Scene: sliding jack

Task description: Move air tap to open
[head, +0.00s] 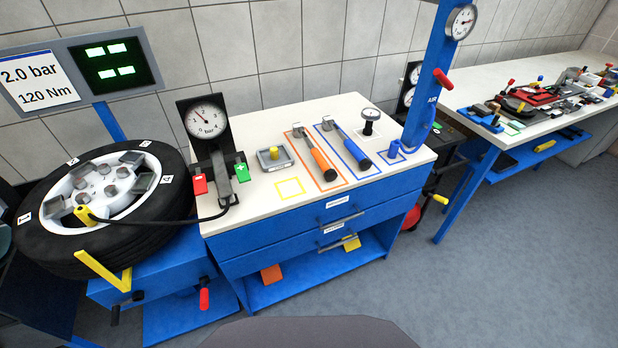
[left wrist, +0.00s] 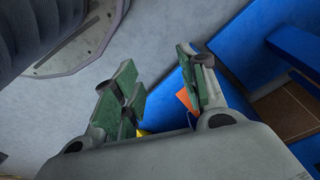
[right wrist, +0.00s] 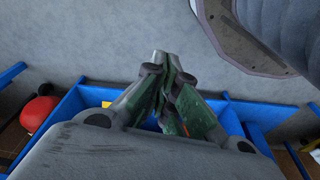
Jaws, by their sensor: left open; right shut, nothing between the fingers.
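The blue post marked AIR (head: 428,80) stands at the right end of the workbench. It carries a red lever (head: 443,79), which looks like the air tap, tilted down to the right. A round gauge (head: 460,22) sits above the lever. Neither gripper shows in the head view. My left gripper (left wrist: 157,64) is open and empty in the left wrist view, above the floor and beside blue furniture. My right gripper (right wrist: 165,60) is shut with nothing in it in the right wrist view. Neither wrist view shows the red lever.
The workbench (head: 260,205) holds a pressure gauge (head: 207,118) with red and green buttons, and two hammer-like tools. A wheel (head: 100,205) stands at the left with a hose to it. A second bench (head: 540,95) is at the right. Open floor (head: 480,290) lies in front.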

